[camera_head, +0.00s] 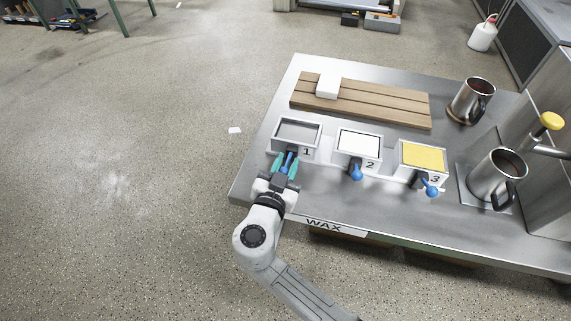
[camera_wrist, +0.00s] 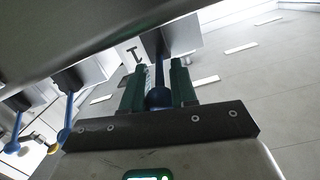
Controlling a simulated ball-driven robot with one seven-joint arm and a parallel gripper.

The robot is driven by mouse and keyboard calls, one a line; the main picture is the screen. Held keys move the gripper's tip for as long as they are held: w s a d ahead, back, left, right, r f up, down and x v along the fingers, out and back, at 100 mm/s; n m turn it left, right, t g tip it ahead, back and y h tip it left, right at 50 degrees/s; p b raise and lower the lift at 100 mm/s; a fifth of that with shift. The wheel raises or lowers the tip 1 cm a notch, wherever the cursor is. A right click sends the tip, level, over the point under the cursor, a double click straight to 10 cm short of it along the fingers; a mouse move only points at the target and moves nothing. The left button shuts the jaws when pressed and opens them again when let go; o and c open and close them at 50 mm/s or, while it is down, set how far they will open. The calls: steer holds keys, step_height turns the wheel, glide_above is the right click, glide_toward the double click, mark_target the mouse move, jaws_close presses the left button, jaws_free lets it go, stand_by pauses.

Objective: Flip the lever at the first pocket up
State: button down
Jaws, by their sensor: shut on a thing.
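The first pocket (camera_head: 297,129), labelled 1, is a pale square frame with a grey inside, leftmost of three on the steel table. Its blue lever (camera_head: 288,160) sits at its front side. My gripper (camera_head: 286,166) is at that lever, with its green fingers on either side. In the wrist view the lever's blue ball (camera_wrist: 158,97) and stem lie between the two fingers (camera_wrist: 158,88), which are shut on it. The lever's exact angle is hard to tell. The other two levers, at pocket 2 (camera_head: 356,172) and pocket 3 (camera_head: 431,189), hang toward the table's front.
Pocket 2 (camera_head: 358,143) has a white fill and pocket 3 (camera_head: 422,156) a yellow one. Behind them lies a wooden slatted board (camera_head: 385,103) with a white block (camera_head: 328,86). Two metal mugs (camera_head: 470,100) stand at the right. A WAX label (camera_head: 335,227) marks the front edge.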

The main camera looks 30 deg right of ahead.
steer(key=shift+w+d+r+g+y+p, duration=0.1)
steer(key=shift+r+g+y+p, duration=0.6)
steer(key=shift+r+p, duration=0.2)
steer(key=shift+w+d+r+g+y+p, duration=0.1)
steer(key=shift+d+r+g+y+p, duration=0.05)
steer(key=shift+g+y+p, duration=0.4)
steer(key=shift+w+d+r+g+y+p, duration=0.15)
steer(key=shift+g+y+p, duration=0.2)
steer(key=shift+p, duration=0.3)
steer(key=c, duration=0.9)
jaws_free()
steer(key=shift+c, duration=0.2)
steer(key=b+v, duration=0.1)
steer(key=v, duration=0.9)
steer(key=shift+s+a+r+b, duration=0.15)
steer(key=shift+s+a+b, duration=0.15)
steer(key=shift+b, duration=0.1)
